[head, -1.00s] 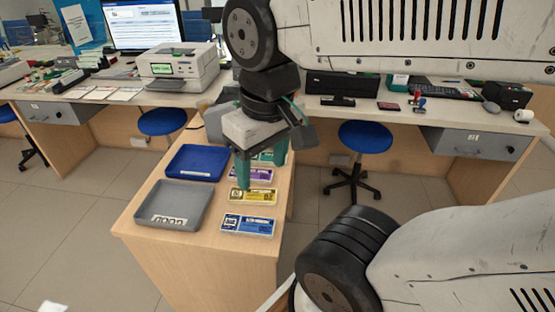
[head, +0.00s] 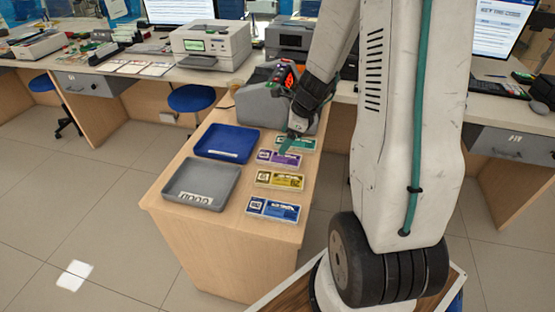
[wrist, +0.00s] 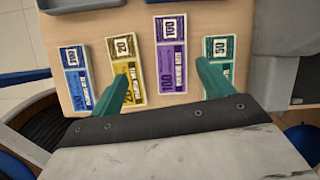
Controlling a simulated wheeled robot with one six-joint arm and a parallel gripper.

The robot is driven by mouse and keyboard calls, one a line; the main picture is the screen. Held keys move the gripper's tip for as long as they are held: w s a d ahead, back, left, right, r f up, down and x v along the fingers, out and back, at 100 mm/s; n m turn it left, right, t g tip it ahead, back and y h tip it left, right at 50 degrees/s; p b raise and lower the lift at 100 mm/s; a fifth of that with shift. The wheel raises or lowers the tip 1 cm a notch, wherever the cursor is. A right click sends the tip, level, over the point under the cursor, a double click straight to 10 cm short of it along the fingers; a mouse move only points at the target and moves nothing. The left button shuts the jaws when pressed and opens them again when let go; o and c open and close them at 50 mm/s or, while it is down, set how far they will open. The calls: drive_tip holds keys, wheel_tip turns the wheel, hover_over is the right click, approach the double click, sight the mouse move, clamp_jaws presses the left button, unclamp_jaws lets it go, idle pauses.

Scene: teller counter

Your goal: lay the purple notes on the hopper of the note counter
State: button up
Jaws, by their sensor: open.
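The purple notes (head: 278,158) lie flat on the wooden counter, in a row with other note bundles. In the wrist view the purple notes (wrist: 171,62) lie between my fingers, apart from both. My gripper (head: 288,143) is open and empty above the row, and one finger partly covers the purple notes' edge in the head view. In the wrist view my gripper (wrist: 162,76) has its left finger over the yellow notes and its right finger by the green notes. The note counter (head: 260,108) is a grey machine with a red display at the counter's far end; my arm partly hides it.
Green notes (head: 300,144) lie beyond the purple ones; yellow notes (head: 280,180) and blue notes (head: 272,209) lie nearer. A blue tray (head: 204,152) and a grey tray (head: 174,190) stand left of the row. A printer (head: 210,48) stands on the desk behind.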

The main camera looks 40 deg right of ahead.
sight(280, 158)
drive_tip(key=d+f+m, duration=0.1)
drive_tip(key=d+f, duration=0.1)
drive_tip(key=shift+f+m, duration=0.35)
drive_tip(key=shift+m, duration=0.05)
drive_tip(key=x, duration=0.7)
drive_tip(key=shift+w+d+f, duration=0.15)
drive_tip(key=shift+f, duration=0.25)
drive_tip(key=c, duration=1.2)
drive_tip(key=shift+r, duration=0.15)
